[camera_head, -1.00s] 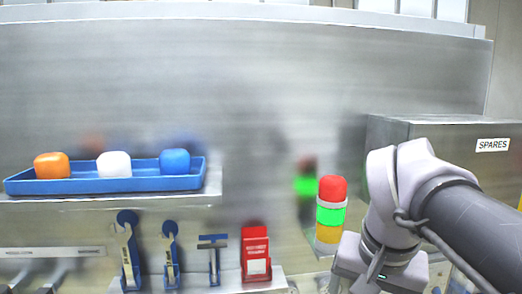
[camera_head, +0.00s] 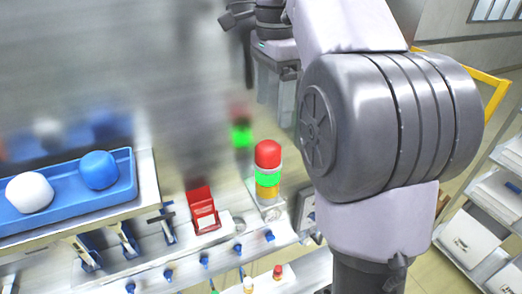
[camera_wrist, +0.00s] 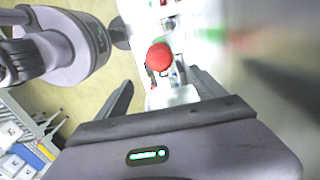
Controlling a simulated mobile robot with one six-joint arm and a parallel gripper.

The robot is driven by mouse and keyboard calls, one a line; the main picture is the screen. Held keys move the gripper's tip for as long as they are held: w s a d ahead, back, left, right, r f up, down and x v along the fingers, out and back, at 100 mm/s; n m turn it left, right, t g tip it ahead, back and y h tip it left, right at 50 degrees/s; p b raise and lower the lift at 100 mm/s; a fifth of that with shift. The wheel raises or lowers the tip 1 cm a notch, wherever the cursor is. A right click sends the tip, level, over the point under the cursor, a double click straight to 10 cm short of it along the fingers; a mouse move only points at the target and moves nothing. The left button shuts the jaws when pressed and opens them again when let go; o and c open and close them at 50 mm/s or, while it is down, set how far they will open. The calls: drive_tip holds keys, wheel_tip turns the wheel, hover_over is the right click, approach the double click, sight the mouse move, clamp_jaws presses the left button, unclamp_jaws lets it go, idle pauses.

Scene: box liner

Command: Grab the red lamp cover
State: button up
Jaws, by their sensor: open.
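The red lamp cover (camera_head: 268,153) is the rounded top of a stack light, above a lit green section (camera_head: 268,172) and a yellow section (camera_head: 267,191). The stack light stands upright on the machine ledge, left of my arm in the head view. In the wrist view the red cover (camera_wrist: 159,56) shows from above, beyond my gripper and roughly in line with the gap between its fingers. My gripper (camera_wrist: 162,92) is open and empty, apart from the cover. I cannot make out its fingers in the head view.
A blue tray (camera_head: 60,212) holds a white cap (camera_head: 29,193) and a blue cap (camera_head: 99,170). A red holder (camera_head: 202,211) stands left of the stack light, with hand tools further left. A shiny metal wall stands behind. A shelf cart (camera_head: 480,215) is at the right.

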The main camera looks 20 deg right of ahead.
sight(268, 144)
drive_tip(key=f+b, duration=0.1)
drive_tip(key=f, duration=0.3)
drive_tip(key=f+b, duration=0.1)
drive_tip(key=f, duration=0.3)
drive_tip(key=a+f+b, duration=0.1)
drive_tip(key=f, duration=0.3)
drive_tip(key=shift+s, duration=0.1)
drive_tip(key=shift+d, duration=0.1)
drive_tip(key=c, duration=1.4)
drive_tip(key=shift+c, duration=0.2)
